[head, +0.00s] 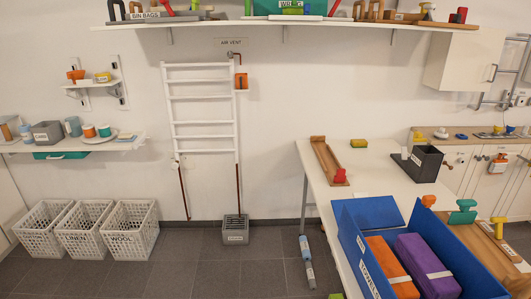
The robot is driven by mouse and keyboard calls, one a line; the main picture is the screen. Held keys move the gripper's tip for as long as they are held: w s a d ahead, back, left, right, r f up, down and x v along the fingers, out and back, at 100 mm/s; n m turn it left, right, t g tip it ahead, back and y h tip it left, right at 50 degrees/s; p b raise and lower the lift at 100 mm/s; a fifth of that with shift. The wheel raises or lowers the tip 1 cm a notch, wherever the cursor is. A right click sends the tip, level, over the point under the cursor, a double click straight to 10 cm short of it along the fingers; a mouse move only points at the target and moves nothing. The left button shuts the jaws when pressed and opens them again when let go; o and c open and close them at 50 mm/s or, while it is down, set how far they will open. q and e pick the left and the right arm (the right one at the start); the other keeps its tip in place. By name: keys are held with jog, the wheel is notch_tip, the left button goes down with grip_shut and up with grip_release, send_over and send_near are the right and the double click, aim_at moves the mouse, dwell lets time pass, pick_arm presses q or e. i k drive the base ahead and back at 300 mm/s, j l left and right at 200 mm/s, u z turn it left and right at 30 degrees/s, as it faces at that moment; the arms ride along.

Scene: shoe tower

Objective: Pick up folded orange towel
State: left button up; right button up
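The folded orange towel (388,266) lies in a blue open box (452,247) labelled as holding towels, on the white table at the lower right. A pale band crosses the towel. A folded purple towel (426,266) with a similar band lies right beside it, on its right. The blue box's near end is cut off by the picture's lower edge. Neither of my grippers shows in the head view.
The white table (322,183) also bears a wooden tray (326,160), a dark box (424,163) and a green-handled tool (462,211). Several white baskets (130,229) stand at the left wall. A grey bucket (235,230) stands below the white ladder rack (201,110).

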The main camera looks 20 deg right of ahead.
aim_at(402, 284)
jog(key=k+j+z, duration=0.1)
jog(key=z, duration=1.35)
